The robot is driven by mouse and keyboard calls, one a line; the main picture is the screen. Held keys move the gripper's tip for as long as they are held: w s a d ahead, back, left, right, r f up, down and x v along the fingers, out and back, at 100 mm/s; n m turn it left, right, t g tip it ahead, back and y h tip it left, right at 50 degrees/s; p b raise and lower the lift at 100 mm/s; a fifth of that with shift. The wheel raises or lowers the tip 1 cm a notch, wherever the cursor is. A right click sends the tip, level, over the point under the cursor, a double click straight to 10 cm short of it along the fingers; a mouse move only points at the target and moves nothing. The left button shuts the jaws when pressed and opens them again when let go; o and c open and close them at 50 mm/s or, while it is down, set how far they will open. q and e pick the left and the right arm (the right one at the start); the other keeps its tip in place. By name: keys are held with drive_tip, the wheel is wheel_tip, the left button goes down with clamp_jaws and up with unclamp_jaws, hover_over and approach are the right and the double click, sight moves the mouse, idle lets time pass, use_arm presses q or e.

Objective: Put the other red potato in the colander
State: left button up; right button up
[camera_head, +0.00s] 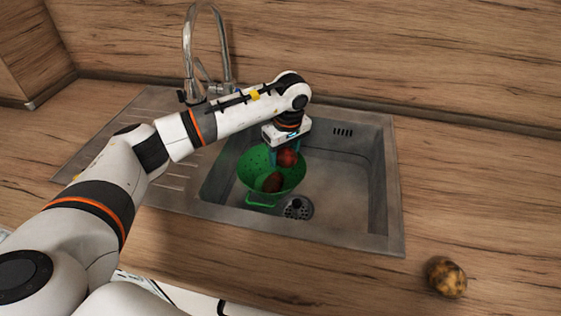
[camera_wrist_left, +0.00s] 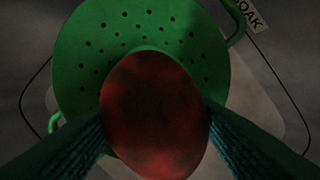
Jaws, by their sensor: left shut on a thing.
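A green colander (camera_head: 247,169) sits in the left part of the steel sink, and one red potato (camera_head: 272,182) lies inside it. My left gripper (camera_head: 287,157) is shut on another red potato (camera_head: 288,158) and holds it over the colander's back right part. In the left wrist view the held potato (camera_wrist_left: 153,115) is between the two fingers, with the perforated wall of the colander (camera_wrist_left: 125,35) behind it. The held potato hides much of the colander's inside there. My right gripper is not in view.
The sink (camera_head: 350,205) has a raised rim and a drain (camera_head: 297,208) to the right of the colander. A tap (camera_head: 189,60) stands behind. A brown, mottled potato (camera_head: 446,277) lies on the wooden counter at the lower right.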

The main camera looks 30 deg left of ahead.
sight(283, 164)
use_arm(q)
wheel_tip(283, 164, down, 4)
drive_tip(key=shift+r, duration=0.1)
drive_tip(key=shift+f, duration=0.4)
drive_tip(key=shift+f+b, duration=0.35)
drive_tip(key=shift+b, duration=0.05)
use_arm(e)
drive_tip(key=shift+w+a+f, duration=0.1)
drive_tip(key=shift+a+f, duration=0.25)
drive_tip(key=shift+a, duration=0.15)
use_arm(q)
drive_tip(key=o, duration=1.1)
drive_tip(key=shift+c, duration=0.2)
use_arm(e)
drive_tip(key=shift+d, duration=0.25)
use_arm(q)
drive_tip(key=shift+r, duration=0.15)
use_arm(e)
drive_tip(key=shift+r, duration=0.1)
